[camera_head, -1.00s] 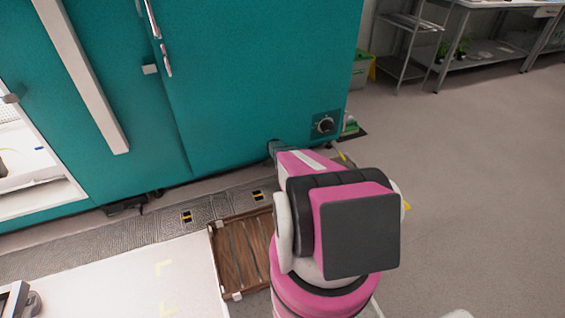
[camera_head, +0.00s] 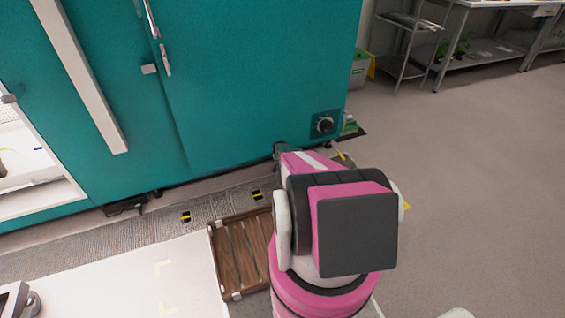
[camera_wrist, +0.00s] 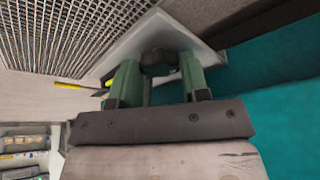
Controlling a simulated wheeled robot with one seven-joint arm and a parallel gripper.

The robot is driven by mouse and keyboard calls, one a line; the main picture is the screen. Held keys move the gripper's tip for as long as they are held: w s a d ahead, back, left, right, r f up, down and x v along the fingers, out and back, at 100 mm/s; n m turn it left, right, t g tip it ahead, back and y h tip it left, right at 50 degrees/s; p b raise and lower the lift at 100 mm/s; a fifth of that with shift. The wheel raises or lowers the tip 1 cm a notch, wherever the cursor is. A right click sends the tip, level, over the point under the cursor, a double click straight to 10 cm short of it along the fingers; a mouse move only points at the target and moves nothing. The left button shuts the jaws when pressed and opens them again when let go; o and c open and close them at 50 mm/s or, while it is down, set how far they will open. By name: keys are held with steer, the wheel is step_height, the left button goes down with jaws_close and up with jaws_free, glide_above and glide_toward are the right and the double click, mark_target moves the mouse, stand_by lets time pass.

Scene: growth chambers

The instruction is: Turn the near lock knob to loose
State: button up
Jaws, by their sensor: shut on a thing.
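In the wrist view, a dark rounded knob (camera_wrist: 157,58) stands on a pale plate (camera_wrist: 118,64). My gripper (camera_wrist: 159,72) has its two green fingers on either side of this knob and is shut on it. The knob's marking and how far it is turned cannot be read. In the head view, my gripper (camera_head: 280,150) is at the lower edge of the teal cabinet (camera_head: 250,70), mostly behind my pink wrist. The gripped knob is hidden there. Another round dial (camera_head: 324,125) shows on a dark plate at the cabinet's lower right corner.
A wooden slatted pallet (camera_head: 239,255) lies on the floor below the cabinet. A ribbed grey strip (camera_head: 120,227) runs along the cabinet's foot. A metal shelf cart (camera_head: 405,45) stands at the back right. The floor on the right is clear.

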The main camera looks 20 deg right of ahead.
stand_by(0.4)
steer(key=o, duration=0.9)
steer(key=shift+s+r, duration=0.1)
steer(key=shift+r, duration=0.05)
steer(key=v, duration=1)
steer(key=shift+s+a+r, duration=0.15)
steer(key=shift+r, duration=0.1)
